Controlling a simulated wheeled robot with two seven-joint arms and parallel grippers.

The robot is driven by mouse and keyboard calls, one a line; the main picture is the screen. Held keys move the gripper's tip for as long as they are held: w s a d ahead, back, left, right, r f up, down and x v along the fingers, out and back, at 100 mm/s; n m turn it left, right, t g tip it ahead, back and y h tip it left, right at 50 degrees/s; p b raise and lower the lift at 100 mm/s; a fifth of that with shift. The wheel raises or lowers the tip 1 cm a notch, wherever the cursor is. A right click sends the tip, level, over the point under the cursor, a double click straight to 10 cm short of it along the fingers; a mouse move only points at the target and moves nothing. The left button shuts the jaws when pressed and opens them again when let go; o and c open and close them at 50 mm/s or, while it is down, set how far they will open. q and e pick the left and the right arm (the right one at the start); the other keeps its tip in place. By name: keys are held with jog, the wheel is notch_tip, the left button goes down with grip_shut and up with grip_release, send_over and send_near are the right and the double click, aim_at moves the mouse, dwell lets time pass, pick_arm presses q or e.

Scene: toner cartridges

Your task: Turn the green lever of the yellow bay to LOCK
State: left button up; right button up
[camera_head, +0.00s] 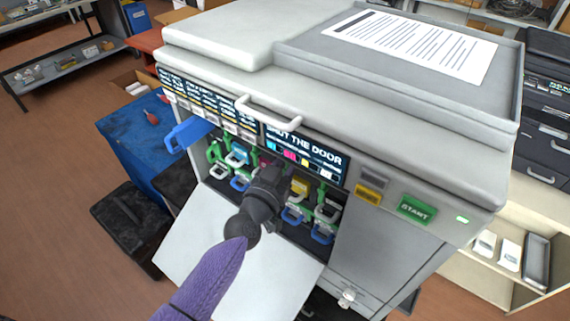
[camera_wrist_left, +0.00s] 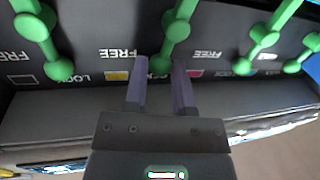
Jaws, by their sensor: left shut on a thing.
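My left gripper (camera_wrist_left: 160,95) is shut on the knob end of a green lever (camera_wrist_left: 177,28), as the left wrist view shows. This lever stands between the yellow square (camera_wrist_left: 117,76) and the magenta square (camera_wrist_left: 195,73). Its knob lies close to a partly covered LOCK label (camera_wrist_left: 160,74); the exact angle is hard to tell. A FREE label (camera_wrist_left: 118,53) sits above the yellow square. In the head view my left gripper (camera_head: 270,183) reaches into the open front of the machine, beside the yellow cartridge (camera_head: 299,187), and hides part of the bays. My right gripper is not in view.
Other green levers (camera_wrist_left: 38,28) stand on either side of the held one, close by. The machine's white door (camera_head: 200,235) hangs open below the bays. A blue handle (camera_head: 188,133) sticks out at the left. A START button (camera_head: 416,209) is on the right front.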

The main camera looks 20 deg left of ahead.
pick_arm(q)
grip_shut()
jog(key=shift+a+r+n+p, duration=0.1)
jog(key=shift+r+n+p, duration=0.05)
jog(key=shift+n+p, duration=0.25)
jog(key=shift+w+a+n, duration=0.15)
jog(key=shift+a+n, duration=0.05)
jog(key=shift+n, duration=0.4)
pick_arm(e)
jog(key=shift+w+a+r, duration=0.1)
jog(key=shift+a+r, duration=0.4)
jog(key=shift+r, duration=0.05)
pick_arm(q)
jog(key=o, duration=0.5)
grip_release()
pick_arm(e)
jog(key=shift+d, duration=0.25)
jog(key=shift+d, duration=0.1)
